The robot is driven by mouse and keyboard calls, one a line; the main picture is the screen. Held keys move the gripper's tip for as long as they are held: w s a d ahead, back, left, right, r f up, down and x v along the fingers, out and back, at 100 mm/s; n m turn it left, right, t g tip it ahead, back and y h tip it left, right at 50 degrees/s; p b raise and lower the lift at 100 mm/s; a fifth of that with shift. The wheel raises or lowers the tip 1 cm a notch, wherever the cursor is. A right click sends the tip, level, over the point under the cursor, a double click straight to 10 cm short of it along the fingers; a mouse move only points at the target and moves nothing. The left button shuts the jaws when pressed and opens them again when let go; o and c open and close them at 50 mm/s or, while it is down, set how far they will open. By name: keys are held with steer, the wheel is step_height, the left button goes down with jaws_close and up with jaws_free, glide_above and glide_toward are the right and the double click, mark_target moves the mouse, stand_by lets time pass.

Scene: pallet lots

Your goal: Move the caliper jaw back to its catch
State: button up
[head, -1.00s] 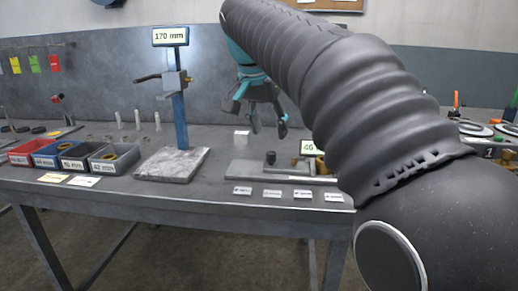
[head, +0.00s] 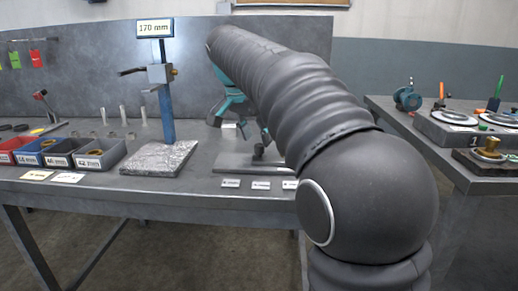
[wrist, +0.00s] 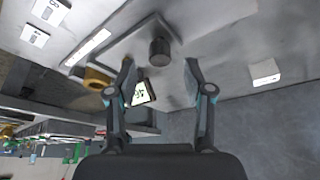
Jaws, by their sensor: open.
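The caliper stands on the workbench. Its grey base plate (head: 232,163) shows in the head view, with the rest behind my arm. In the wrist view I see a dark round post (wrist: 160,51), a brass part (wrist: 97,78) and a small lit display (wrist: 142,93), its digits hard to read. I cannot tell which part is the movable jaw or the catch. My gripper (head: 243,122) is above the caliper's base plate. In the wrist view my gripper (wrist: 159,70) is open and empty, its fingers apart, with the dark post ahead between the fingertips.
A blue-post height stand (head: 166,100) with a 170 mm sign (head: 155,28) is left of the caliper. Several bins (head: 98,154) sit farther left. White labels (head: 230,183) lie along the front edge. Another table (head: 463,173) with round plates stands at right.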

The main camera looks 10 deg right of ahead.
mark_target(259, 145)
steer(key=shift+x, duration=1.95)
steer(key=shift+c, duration=0.3)
steer(key=shift+a, duration=0.1)
jaws_close()
